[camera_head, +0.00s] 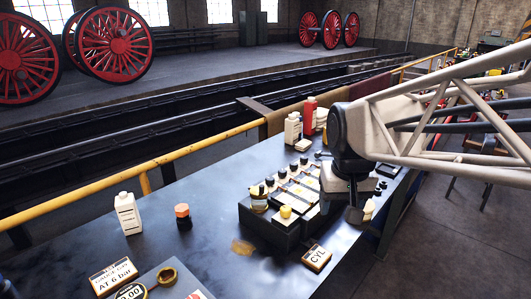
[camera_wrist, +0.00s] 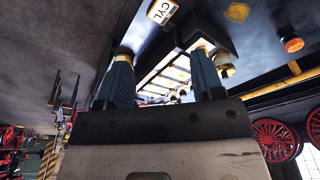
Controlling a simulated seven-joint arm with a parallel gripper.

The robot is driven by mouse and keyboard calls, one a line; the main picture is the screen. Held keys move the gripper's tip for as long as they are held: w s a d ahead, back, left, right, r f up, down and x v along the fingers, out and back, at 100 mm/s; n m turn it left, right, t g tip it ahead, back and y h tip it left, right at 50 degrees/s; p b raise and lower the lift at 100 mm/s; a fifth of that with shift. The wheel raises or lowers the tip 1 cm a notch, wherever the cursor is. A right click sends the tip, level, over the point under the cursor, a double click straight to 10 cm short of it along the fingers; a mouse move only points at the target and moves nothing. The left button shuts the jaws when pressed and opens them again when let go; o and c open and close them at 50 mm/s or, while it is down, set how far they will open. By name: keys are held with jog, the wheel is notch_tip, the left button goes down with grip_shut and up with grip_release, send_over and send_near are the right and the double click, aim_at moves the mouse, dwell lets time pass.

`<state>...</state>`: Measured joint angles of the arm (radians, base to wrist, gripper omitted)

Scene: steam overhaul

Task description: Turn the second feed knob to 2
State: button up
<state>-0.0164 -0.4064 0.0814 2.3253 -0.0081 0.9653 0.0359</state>
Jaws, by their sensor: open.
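A dark box (camera_head: 268,228) with a row of several small black-topped feed knobs (camera_head: 270,181) stands on the bench. A pale strip with markings runs behind each knob. I cannot read the knob numbers or tell which knob is the second. My gripper (camera_head: 353,214) hangs over the right side of the box and hides part of it. In the upside-down wrist view my gripper (camera_wrist: 163,52) has its two fingers apart, with the box (camera_wrist: 215,30) and its pale strips (camera_wrist: 163,80) showing between and beyond them. Nothing is seen between the fingertips.
A CYL plate (camera_head: 317,257) lies in front of the box. A yellow rail (camera_head: 110,180) runs along the bench's back.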

jog(key=w+a, duration=0.1)
jog(key=w, duration=1.2)
jog(key=g, duration=0.2)
send_over(282, 170)
jog(key=s, duration=0.1)
jog(key=f, duration=0.9)
jog(key=shift+d, duration=0.2)
jog(key=shift+w+a+f, duration=0.15)
jog(key=shift+w+f, duration=0.2)
jog(key=shift+f, duration=3.85)
jog(key=shift+c, duration=0.3)
